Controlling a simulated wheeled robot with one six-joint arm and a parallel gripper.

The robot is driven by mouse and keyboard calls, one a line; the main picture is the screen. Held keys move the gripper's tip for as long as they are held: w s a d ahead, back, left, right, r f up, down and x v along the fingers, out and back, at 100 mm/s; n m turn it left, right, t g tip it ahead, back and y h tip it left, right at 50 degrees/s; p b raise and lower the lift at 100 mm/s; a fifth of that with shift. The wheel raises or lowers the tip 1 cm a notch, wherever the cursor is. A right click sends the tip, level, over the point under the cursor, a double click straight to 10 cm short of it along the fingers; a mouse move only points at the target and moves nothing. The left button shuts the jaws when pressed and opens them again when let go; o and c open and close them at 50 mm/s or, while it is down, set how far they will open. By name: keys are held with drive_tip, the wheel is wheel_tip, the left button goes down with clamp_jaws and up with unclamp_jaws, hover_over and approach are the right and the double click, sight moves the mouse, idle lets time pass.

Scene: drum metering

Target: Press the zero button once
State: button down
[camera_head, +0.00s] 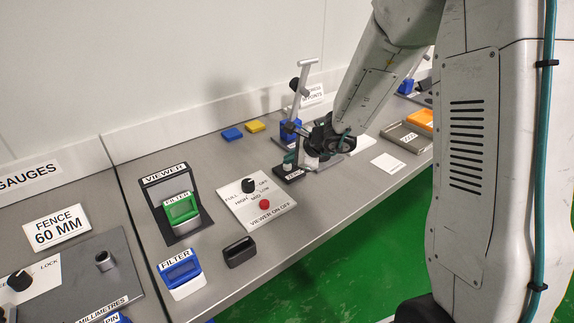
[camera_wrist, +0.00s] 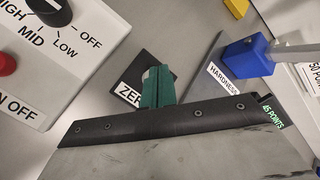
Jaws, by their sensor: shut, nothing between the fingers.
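The zero button sits on a small black base (camera_head: 289,174) on the grey bench. In the wrist view its ZERO label (camera_wrist: 133,95) is partly covered, and a pale round part (camera_wrist: 151,76), apparently the button's cap, shows beside the green fingertips. My gripper (camera_head: 291,157) is shut and empty, its fingertips low over the base. In the wrist view the gripper (camera_wrist: 157,87) hides most of the button. I cannot tell whether the tips touch the cap or whether it is pressed down.
The viewer panel (camera_head: 237,206) with a black knob (camera_head: 248,186) and red button (camera_head: 265,204) lies to the left. A hardness stand with a blue block (camera_wrist: 249,57) is close on the right. Blue (camera_head: 232,134) and yellow (camera_head: 255,126) blocks lie behind.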

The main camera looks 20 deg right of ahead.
sight(291, 166)
drive_tip(key=shift+f, duration=0.25)
idle(0.4)
drive_tip(key=shift+r, duration=0.9)
drive_tip(key=shift+r, duration=2.5)
